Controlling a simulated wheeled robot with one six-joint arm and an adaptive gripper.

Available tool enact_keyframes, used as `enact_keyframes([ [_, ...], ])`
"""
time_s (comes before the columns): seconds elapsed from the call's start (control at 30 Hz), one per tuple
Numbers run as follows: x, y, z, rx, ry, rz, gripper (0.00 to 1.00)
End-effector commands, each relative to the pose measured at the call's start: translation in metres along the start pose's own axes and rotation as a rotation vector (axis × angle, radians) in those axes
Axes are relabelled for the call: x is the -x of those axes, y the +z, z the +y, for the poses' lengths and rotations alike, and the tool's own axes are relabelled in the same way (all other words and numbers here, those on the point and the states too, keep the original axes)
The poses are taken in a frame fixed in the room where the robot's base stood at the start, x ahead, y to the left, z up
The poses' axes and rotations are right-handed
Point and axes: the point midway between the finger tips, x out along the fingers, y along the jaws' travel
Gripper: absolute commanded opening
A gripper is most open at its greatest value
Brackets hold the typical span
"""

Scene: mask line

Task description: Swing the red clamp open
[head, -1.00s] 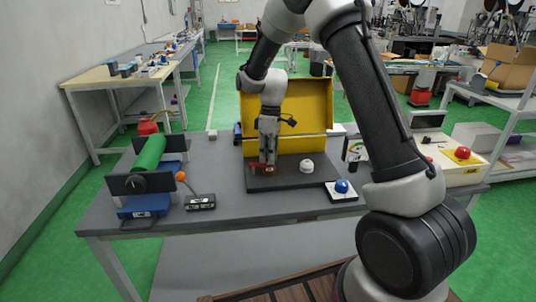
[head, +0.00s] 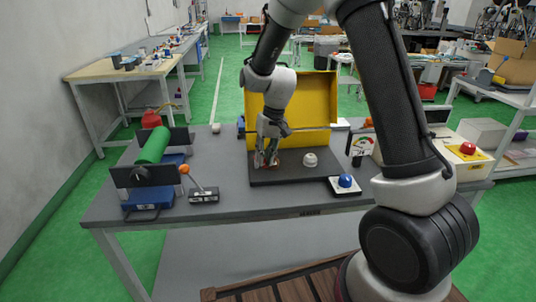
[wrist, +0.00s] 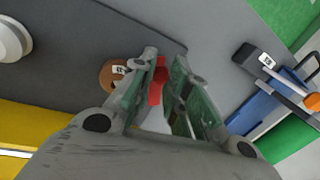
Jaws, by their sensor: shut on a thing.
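The red clamp (wrist: 156,88) shows in the wrist view as a red bar between my two fingers. My gripper (wrist: 165,62) is shut on it, with one finger on either side. In the head view my gripper (head: 267,161) is low over the left part of the dark base plate (head: 310,177), tilted, and its fingers hide most of the clamp. A round brown piece with a small white label (wrist: 112,76) sits just left of the fingers in the wrist view. How far the clamp is swung I cannot tell.
A yellow panel (head: 310,100) stands behind the plate. A white knob (head: 310,160) is on the plate, and a blue button (head: 345,181) is at its front right. An orange-knobbed lever (head: 203,194) and a green roller (head: 153,146) are to the left.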

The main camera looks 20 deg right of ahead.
Motion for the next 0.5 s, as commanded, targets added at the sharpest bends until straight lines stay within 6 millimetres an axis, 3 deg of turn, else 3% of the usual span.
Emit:
enact_keyframes([
  [0.5, -0.003, 0.002, -0.018, -0.335, 0.0, 0.066, 0.0],
])
